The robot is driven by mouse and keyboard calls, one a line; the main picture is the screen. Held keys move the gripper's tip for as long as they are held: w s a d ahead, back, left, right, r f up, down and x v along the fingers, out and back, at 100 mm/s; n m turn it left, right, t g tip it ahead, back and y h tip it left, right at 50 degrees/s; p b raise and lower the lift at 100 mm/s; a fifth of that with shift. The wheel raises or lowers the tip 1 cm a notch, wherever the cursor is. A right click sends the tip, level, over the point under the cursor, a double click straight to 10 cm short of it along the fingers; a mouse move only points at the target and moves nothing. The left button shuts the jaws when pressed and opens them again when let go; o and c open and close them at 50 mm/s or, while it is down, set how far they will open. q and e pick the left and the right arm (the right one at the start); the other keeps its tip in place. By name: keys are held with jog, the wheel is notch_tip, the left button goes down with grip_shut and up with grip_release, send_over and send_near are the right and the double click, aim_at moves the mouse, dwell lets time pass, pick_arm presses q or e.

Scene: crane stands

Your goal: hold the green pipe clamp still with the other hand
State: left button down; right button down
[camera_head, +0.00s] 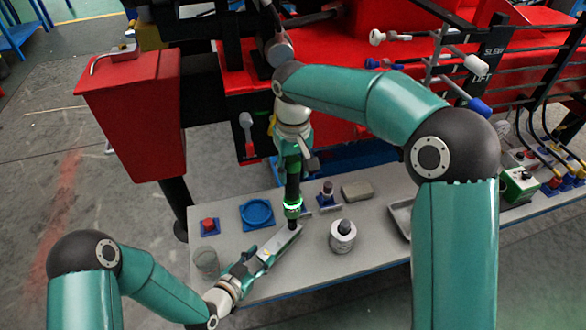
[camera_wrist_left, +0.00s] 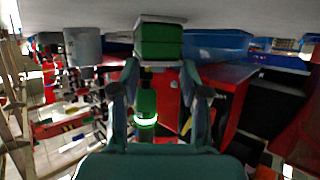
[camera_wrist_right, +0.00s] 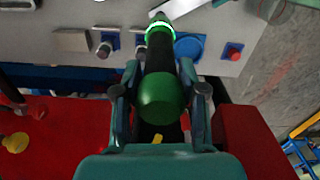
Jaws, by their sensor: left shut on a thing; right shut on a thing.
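The green pipe clamp (camera_wrist_left: 158,45) shows in the left wrist view as a green block between the fingertips of my left gripper (camera_wrist_left: 159,68), against the grey bench top. In the head view my left gripper (camera_head: 268,254) reaches in low over the bench, at a pale grey bar (camera_head: 284,239); the green part is not clear there. My right gripper (camera_head: 293,160) points down above it, shut on a dark and green cylindrical tool (camera_wrist_right: 159,95) with a glowing green ring. The tool's lower end is at the far end of the grey bar; whether they touch is unclear.
On the bench (camera_head: 300,272) stand a blue round dish (camera_head: 257,213), a red button on a blue base (camera_head: 208,227), a white canister (camera_head: 342,238), a grey block (camera_head: 357,190) and a clear jar (camera_head: 206,261). Red machinery (camera_head: 330,95) rises close behind.

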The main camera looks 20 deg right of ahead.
aim_at(293, 159)
pick_arm(q)
jog(key=shift+s+f, duration=0.15)
jog(key=shift+f, duration=0.05)
pick_arm(e)
jog(key=shift+f, duration=1)
dwell(3.4)
jog(key=shift+r, duration=0.15)
jog(key=shift+r, duration=2.5)
pick_arm(q)
jog(key=c, duration=0.5)
grip_release()
pick_arm(e)
jog(key=shift+w, duration=0.1)
pick_arm(q)
jog(key=shift+r, duration=0.1)
